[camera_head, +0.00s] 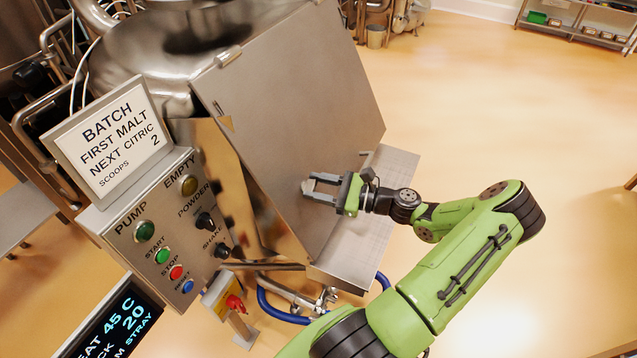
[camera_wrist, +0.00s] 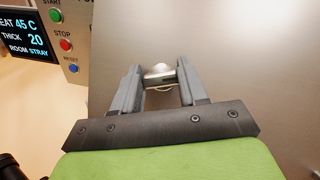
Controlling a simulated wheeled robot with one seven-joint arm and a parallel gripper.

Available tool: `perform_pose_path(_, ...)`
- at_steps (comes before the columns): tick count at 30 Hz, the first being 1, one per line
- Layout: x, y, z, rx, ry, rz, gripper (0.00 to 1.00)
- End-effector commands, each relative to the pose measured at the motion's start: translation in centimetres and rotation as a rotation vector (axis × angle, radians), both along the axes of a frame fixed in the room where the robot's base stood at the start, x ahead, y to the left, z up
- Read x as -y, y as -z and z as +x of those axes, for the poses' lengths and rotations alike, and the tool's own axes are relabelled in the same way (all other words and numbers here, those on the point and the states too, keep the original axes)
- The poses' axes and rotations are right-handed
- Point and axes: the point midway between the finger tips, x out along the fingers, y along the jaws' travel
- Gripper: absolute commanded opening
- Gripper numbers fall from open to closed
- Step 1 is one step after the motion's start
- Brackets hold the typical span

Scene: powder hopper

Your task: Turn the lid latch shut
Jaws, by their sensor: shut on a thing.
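The hopper lid (camera_head: 300,110) is a large flat steel panel, and it stands tilted over the hopper with its face toward my arm. My gripper (camera_head: 312,187) is at the lower part of this panel. In the wrist view, my gripper (camera_wrist: 160,78) is shut on a small rounded metal latch (camera_wrist: 160,71), which sits between the fingertips against the steel face. In the head view the fingers mostly cover the latch, and its turn angle cannot be told.
A control box (camera_head: 165,225) with knobs and buttons stands left of the lid, under a batch sign (camera_head: 112,138). A steel shelf (camera_head: 375,215) juts out below my gripper. Open floor lies at right.

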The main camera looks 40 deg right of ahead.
Motion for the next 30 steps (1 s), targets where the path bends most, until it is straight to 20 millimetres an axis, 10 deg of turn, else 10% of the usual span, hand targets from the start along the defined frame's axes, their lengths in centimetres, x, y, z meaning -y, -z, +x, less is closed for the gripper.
perform_pose_path(30,-0.18,-0.47,0.17,0.295,-0.446,-0.794,0.12)
